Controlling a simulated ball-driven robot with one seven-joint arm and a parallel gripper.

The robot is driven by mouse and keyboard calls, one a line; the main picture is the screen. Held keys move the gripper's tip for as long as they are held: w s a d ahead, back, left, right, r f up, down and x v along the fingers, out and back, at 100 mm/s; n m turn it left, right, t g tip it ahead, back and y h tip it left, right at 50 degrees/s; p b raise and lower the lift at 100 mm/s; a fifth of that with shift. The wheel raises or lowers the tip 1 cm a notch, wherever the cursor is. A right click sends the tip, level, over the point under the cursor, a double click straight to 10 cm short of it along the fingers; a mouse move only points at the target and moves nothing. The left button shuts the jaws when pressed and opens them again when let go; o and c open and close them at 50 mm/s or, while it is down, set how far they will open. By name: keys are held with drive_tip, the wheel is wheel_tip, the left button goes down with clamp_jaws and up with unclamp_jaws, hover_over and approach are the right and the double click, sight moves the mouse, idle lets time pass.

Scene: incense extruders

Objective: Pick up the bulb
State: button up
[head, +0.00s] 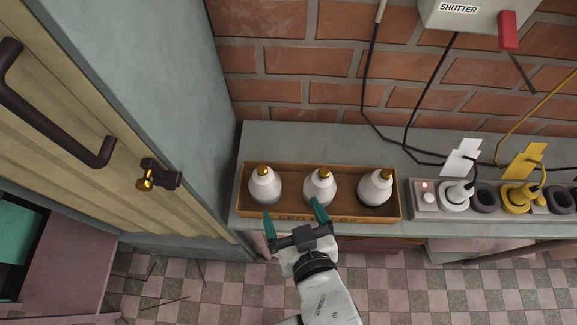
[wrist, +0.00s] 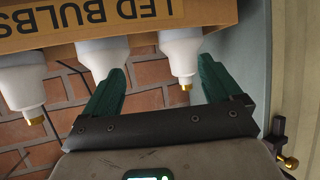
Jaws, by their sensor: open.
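Three white LED bulbs with brass-coloured tips stand in a row in a shallow brown box (head: 248,206) on the grey counter: a left bulb (head: 264,187), a middle bulb (head: 320,188) and a right bulb (head: 375,188). My gripper (head: 291,207) is open and empty at the box's front edge, its teal fingers pointing toward the left and middle bulbs. In the wrist view, where the scene appears inverted, the left bulb (wrist: 181,57) shows between the finger lines, nearer the right finger. The middle bulb (wrist: 104,58) is partly hidden by the other finger of my gripper (wrist: 160,68).
A power strip (head: 425,212) with white and yellow plugs lies right of the box. Black and yellow cables run up the brick wall (head: 335,65) behind. A grey cabinet side (head: 165,70) and a door handle (head: 60,115) stand left. A checkered floor (head: 200,285) lies below.

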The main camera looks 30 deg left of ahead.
sight(269, 187)
drive_tip(key=shift+n+y, duration=0.3)
drive_tip(key=shift+y, duration=0.2)
drive_tip(key=a, duration=0.2)
drive_tip(key=w+a, duration=0.1)
drive_tip(key=a, duration=0.1)
drive_tip(key=w+a, duration=0.1)
drive_tip(key=a, duration=0.1)
drive_tip(key=shift+a+f, duration=0.25)
drive_tip(key=shift+f, duration=0.05)
drive_tip(key=shift+a+p+x, duration=0.25)
drive_tip(key=shift+p+x, duration=0.1)
drive_tip(key=shift+x, duration=2.5)
drive_tip(key=shift+s+r, duration=0.2)
drive_tip(key=shift+f, duration=0.1)
drive_tip(key=c, duration=1)
drive_tip(key=shift+o, duration=0.2)
